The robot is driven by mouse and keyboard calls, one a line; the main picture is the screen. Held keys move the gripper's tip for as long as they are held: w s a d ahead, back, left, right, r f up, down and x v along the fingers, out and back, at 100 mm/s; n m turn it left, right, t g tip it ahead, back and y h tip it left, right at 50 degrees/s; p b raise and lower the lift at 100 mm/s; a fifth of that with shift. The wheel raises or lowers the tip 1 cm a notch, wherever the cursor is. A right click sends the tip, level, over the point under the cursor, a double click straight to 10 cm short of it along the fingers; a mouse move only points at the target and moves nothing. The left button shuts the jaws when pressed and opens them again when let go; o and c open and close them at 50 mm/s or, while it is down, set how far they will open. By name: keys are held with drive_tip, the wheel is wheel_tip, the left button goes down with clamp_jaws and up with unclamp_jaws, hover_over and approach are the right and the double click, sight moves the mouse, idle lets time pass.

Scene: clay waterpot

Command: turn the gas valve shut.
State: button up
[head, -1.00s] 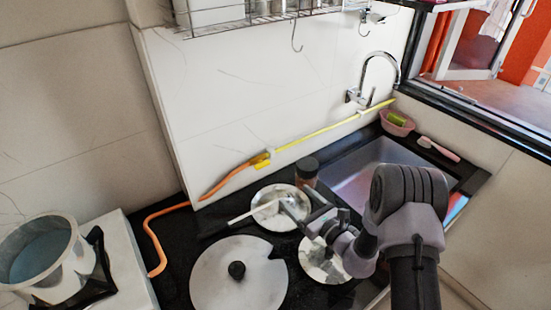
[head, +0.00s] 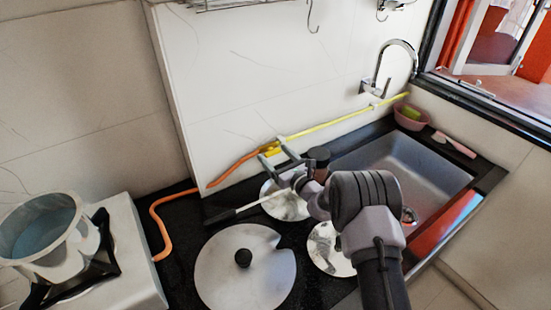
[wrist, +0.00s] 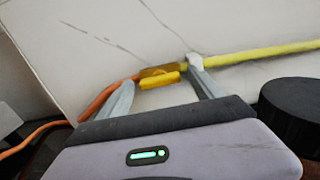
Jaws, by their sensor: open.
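The gas valve (head: 270,151) is a small yellow fitting on the wall pipe, where the orange hose meets the yellow pipe. In the wrist view the valve's yellow handle (wrist: 160,81) lies roughly along the pipe, just below the valve body. My gripper (head: 273,149) is open in front of the valve. In the wrist view its two fingers (wrist: 162,76) stand on either side of the handle, with nothing held between them. I cannot tell whether the fingertips reach the wall or touch the pipe. In the head view the fingers partly cover the valve.
A dark-capped jar (head: 319,154) stands close to the right of my gripper. Plates (head: 290,208) and a round lid (head: 220,270) lie on the black counter below. A stove with a pot (head: 45,235) is at left, and the sink (head: 425,170) at right.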

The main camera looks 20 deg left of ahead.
drive_tip(key=c, duration=1.4)
drive_tip(key=m, duration=0.4)
drive_tip(key=shift+p, duration=0.4)
drive_tip(key=m, duration=0.4)
drive_tip(key=shift+m+p, duration=0.3)
drive_tip(key=shift+p, duration=0.05)
drive_tip(key=m, duration=0.4)
drive_tip(key=shift+p, duration=0.4)
drive_tip(key=m, duration=0.5)
drive_tip(key=shift+p, duration=0.35)
drive_tip(key=shift+m, duration=0.3)
